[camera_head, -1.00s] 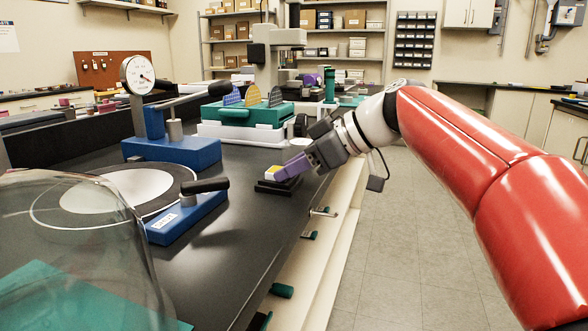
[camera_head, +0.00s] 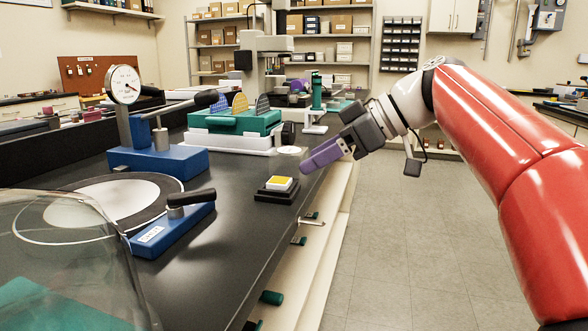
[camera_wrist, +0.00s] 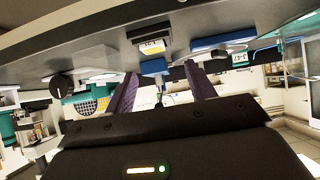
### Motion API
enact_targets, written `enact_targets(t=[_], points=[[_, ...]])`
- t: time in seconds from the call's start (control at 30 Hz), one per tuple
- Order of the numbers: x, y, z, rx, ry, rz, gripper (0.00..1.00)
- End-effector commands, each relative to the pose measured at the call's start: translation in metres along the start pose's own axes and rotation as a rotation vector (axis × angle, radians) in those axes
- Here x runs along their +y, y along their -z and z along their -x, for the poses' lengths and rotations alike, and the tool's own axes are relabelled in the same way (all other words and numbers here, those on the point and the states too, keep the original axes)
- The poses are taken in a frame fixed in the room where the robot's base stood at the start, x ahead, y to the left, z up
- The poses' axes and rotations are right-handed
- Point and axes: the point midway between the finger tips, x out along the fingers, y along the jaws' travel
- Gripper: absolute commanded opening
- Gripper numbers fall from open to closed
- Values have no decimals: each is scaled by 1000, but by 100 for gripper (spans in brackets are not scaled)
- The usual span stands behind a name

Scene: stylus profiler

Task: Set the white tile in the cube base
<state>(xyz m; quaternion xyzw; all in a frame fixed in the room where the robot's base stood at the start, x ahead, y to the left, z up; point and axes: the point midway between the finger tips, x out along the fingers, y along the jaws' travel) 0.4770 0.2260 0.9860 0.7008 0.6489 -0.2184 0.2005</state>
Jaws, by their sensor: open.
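A small white tile (camera_head: 279,184) with a yellow top sits in a low black base (camera_head: 276,193) near the bench's right edge. It looks flat there; whether it is fully seated I cannot tell. The base also shows in the wrist view (camera_wrist: 149,35), with the white and yellow piece (camera_wrist: 152,46) on it. My gripper (camera_head: 306,166), with purple fingers, is open and empty, just right of and above the tile, apart from it. In the wrist view my gripper (camera_wrist: 160,70) has its two fingers spread wide.
A blue stand with a dial gauge (camera_head: 124,85) and a blue block with a black handle (camera_head: 172,222) stand left on the black bench. A teal and white fixture (camera_head: 232,133) stands behind. A glass dome (camera_head: 70,265) is at front left. The aisle floor (camera_head: 430,240) is clear.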

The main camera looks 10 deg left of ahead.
Motion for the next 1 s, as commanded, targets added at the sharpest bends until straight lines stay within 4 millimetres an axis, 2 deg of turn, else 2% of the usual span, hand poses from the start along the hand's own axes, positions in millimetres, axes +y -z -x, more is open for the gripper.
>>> enact_targets(t=[0.1, 0.23, 0.57, 0.67, 0.77, 0.83, 0.97, 1.0], points=[[0, 2, 22, 2, -4, 0, 55], [0, 2, 34, 3, -2, 1, 55], [-1, 2, 38, 2, -4, -1, 55], [-6, -7, 40, -19, -30, -56, 55], [-17, -33, 43, -77, -104, -205, 55], [-31, -64, 45, -135, -189, -356, 55], [-66, -140, 48, -245, -391, -643, 55], [-78, -165, 49, -274, -459, -721, 55]])
